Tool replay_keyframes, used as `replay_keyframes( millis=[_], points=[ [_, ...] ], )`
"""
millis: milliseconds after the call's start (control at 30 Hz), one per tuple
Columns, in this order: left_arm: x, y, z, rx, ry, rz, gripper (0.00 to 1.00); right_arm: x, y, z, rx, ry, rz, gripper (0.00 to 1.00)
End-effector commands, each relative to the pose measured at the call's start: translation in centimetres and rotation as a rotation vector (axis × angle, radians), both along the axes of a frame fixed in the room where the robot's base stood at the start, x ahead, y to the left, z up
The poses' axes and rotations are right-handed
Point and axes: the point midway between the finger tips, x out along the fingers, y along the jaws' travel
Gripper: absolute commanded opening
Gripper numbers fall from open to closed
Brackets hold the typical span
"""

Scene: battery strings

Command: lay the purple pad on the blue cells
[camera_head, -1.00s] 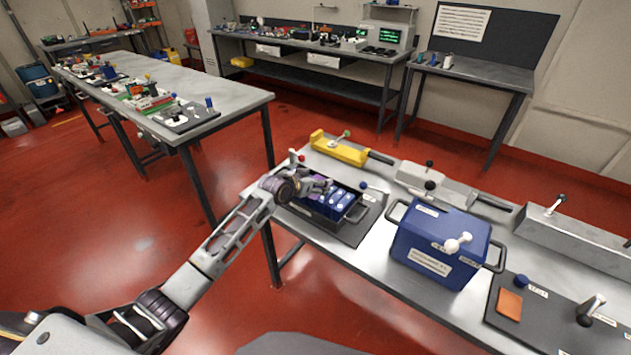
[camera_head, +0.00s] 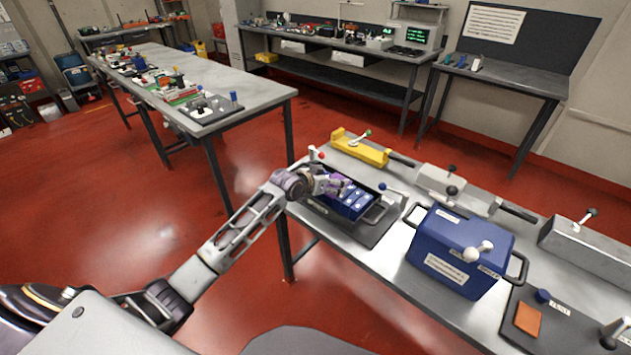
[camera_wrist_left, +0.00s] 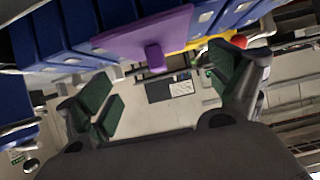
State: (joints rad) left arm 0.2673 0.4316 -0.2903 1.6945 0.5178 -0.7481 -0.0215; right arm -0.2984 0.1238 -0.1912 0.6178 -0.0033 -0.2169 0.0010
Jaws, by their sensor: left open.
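The purple pad (camera_wrist_left: 150,35), a flat plate with a small knob (camera_wrist_left: 154,58), shows at the top of the left wrist view. It lies against the blue cells (camera_wrist_left: 75,30), covering part of them. In the head view the purple pad (camera_head: 336,186) is small and partly hidden by my left gripper (camera_head: 328,183). The blue cells (camera_head: 356,203) sit in a dark tray (camera_head: 373,222) on the bench. My left gripper (camera_wrist_left: 160,75) is open, its green-padded fingers either side of the knob and apart from it. My right gripper is out of view.
A large blue box (camera_head: 450,262) with handles stands right of the tray. A yellow block (camera_head: 360,150) lies behind the tray, with a grey block (camera_head: 440,182) further right. A dark mat with an orange pad (camera_head: 528,320) is at the right.

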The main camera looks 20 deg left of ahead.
Motion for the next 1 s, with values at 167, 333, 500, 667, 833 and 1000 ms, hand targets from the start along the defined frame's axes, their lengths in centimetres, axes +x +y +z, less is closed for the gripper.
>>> replay_keyframes(
  millis=[167, 333, 500, 667, 833, 1000],
  points=[
    [-1.5, 0.6, 0.9, 0.002, -0.001, -0.001, 0.92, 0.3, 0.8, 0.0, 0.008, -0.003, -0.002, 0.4],
    [-2.9, 1.1, 1.7, 0.002, -0.001, 0.0, 0.92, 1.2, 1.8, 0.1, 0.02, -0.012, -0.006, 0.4],
    [-4.4, 1.6, 2.5, 0.002, -0.001, 0.0, 0.92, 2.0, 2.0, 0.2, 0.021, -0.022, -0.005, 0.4],
    [-5.7, 2.1, 3.3, 0.002, 0.0, 0.0, 0.92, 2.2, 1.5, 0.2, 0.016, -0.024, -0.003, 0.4],
    [-6.9, 2.5, 4.0, 0.001, 0.0, 0.0, 0.92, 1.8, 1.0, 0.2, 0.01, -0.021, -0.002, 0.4],
    [-7.5, 2.7, 4.3, 0.0, 0.0, 0.0, 0.92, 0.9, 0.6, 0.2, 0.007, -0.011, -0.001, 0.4]
  ],
)
